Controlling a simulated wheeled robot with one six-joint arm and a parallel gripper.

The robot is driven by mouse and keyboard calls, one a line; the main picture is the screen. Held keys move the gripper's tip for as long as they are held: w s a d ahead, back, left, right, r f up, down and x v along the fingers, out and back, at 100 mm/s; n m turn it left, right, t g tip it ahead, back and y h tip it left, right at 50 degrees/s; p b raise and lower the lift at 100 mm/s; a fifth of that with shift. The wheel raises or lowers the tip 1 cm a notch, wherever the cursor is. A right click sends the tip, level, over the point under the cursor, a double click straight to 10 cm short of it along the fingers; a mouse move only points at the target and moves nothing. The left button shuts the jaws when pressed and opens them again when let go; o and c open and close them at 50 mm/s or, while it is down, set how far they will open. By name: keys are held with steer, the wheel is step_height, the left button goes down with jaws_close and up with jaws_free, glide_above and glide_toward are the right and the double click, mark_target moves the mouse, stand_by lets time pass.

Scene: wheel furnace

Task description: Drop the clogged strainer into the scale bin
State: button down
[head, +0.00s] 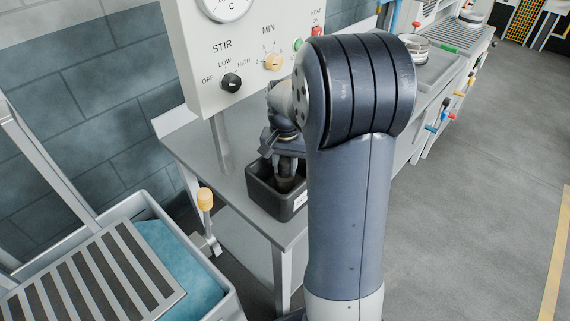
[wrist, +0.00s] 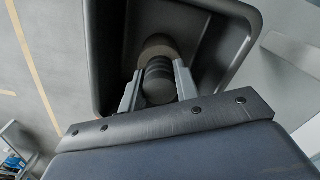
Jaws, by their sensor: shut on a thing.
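The scale bin is a dark, open-topped box (head: 262,196) with a white label, standing on the grey bench in the head view. It also fills the upper middle of the wrist view (wrist: 103,70). My gripper (wrist: 158,72) points down into the bin. Its two fingers are shut on a dark, rounded piece, the strainer (wrist: 158,88), which sits between them inside the bin's opening. The strainer's lower end is in shadow, so I cannot tell whether it touches the bin floor. In the head view my gripper (head: 288,168) is partly hidden by my arm.
A control panel (head: 245,50) with STIR and MIN knobs stands behind the bin. The floor at right is clear.

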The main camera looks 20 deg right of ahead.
steer(key=shift+f, duration=0.35)
steer(key=c, duration=1)
jaws_free()
step_height(320, 180, up, 11)
steer(key=shift+f, duration=0.1)
steer(key=shift+f, duration=0.1)
step_height(320, 180, down, 10)
steer(key=shift+f, duration=0.25)
steer(key=shift+r, duration=0.45)
